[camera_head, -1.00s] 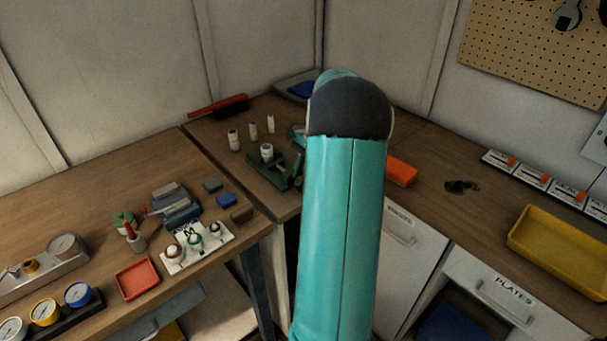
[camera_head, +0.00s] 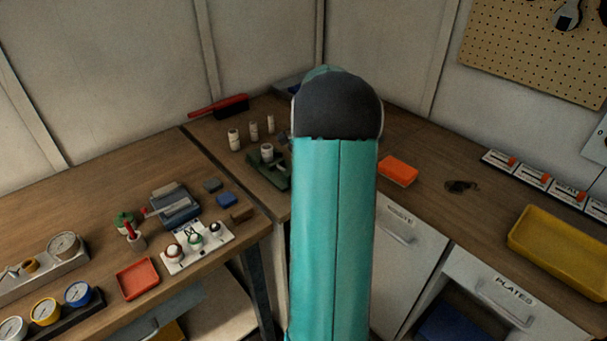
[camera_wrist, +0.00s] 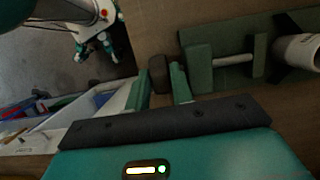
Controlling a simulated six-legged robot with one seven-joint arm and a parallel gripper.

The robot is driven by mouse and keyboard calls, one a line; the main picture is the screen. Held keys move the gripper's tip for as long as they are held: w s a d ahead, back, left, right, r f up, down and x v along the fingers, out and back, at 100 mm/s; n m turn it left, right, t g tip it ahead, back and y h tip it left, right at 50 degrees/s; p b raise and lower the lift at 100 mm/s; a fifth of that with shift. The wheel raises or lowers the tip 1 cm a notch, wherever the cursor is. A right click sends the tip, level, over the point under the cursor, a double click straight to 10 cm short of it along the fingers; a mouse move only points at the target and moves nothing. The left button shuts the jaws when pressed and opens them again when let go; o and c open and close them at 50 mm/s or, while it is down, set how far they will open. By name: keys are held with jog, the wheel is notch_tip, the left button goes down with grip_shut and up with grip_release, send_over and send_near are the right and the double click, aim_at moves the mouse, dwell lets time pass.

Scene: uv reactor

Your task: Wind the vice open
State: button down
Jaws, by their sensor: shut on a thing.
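The green vice (camera_head: 262,170) stands on the bench in the corner, partly hidden behind my arm in the head view. In the wrist view its green body (camera_wrist: 225,38) lies at the upper right, with a pale screw rod (camera_wrist: 233,59) between two green blocks. A dark brown knob (camera_wrist: 158,72) sits at the left end of the vice. My gripper (camera_wrist: 160,84) is shut on this knob, one green finger on each side. A white cylinder (camera_wrist: 298,51) is at the vice's right end. My gripper is hidden by my arm in the head view.
White cylinders (camera_head: 234,139) stand behind the vice. A red-handled brush (camera_head: 230,107) lies at the wall. An orange block (camera_head: 398,171) and a yellow tray (camera_head: 557,243) are to the right. A white card with knobs (camera_head: 197,247) lies on the left bench.

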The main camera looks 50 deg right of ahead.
jog(key=h, duration=0.1)
jog(key=a+h, duration=0.1)
jog(key=h, duration=0.2)
jog(key=shift+w+a+g, duration=0.2)
jog(key=shift+w+g, duration=0.05)
jog(key=shift+g, duration=0.15)
jog(key=shift+a+f+g+h, duration=0.15)
jog(key=shift+a+g+h, duration=0.05)
jog(key=shift+h, duration=0.7)
jog(key=shift+a+f+g+h, duration=0.15)
jog(key=shift+g+h, duration=0.05)
jog(key=shift+h, duration=0.7)
jog(key=c, duration=1.5)
grip_release()
jog(key=v, duration=1.3)
jog(key=shift+a+r, duration=0.2)
jog(key=shift+a, duration=0.2)
jog(key=shift+w, duration=0.15)
